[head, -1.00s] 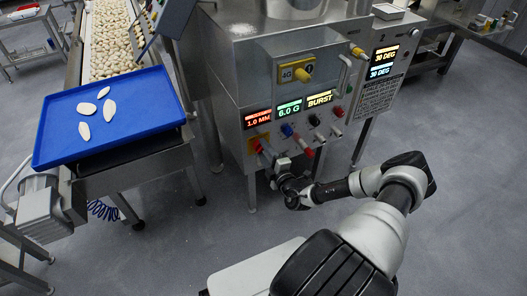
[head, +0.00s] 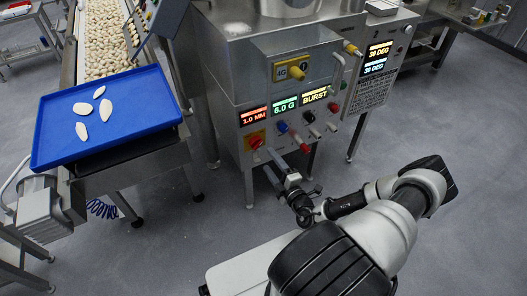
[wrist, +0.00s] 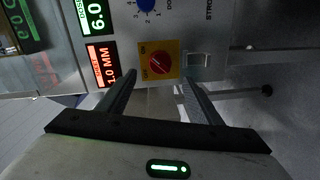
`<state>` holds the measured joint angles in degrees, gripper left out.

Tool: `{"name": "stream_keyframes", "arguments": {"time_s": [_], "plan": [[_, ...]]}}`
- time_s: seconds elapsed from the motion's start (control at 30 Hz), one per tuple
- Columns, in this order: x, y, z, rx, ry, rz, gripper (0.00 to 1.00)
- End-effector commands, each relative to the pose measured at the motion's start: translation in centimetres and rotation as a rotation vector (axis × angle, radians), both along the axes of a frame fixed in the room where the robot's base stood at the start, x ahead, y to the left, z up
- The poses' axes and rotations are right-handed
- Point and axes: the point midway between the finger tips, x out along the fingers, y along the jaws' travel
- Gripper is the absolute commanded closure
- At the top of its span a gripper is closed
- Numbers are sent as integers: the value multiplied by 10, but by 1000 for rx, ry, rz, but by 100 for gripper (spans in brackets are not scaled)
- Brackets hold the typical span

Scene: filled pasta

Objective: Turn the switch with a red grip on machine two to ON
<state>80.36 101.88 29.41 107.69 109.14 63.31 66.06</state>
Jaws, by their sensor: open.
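The switch with a red grip (head: 255,141) sits on a yellow plate low on the left of the steel machine's front panel (head: 240,105). In the wrist view its red grip (wrist: 157,66) is on the yellow plate, with small ON and OFF lettering, seen turned sideways. I cannot tell for sure which mark the grip points to. My gripper (head: 277,164) is in front of and below the switch, apart from it. In the wrist view its two fingers (wrist: 159,86) are spread, with the switch between and beyond their tips, and nothing held.
Beside the switch are a red lit 1.0 MM display (head: 254,117), a blue knob (head: 282,127) and a red-tipped lever (head: 303,147). A yellow-handled switch (head: 297,72) is higher up. A blue tray (head: 60,145) with pasta pieces stands left. The floor in front is clear.

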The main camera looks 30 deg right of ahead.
Motion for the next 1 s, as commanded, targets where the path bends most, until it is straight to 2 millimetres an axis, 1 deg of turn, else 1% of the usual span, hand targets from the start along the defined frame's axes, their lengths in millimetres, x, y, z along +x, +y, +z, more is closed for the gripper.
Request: {"name": "stream_keyframes", "arguments": {"time_s": [0.03,0.2,0.3,0.4,0.57,1.0], "plan": [[-14,-2,3,0,2,-3,41],[-50,-2,4,2,2,-2,41],[-65,-3,4,1,1,-2,41],[-75,-3,5,2,1,-1,41],[-82,-3,5,1,0,0,41],[-82,-3,5,1,0,0,41]]}}
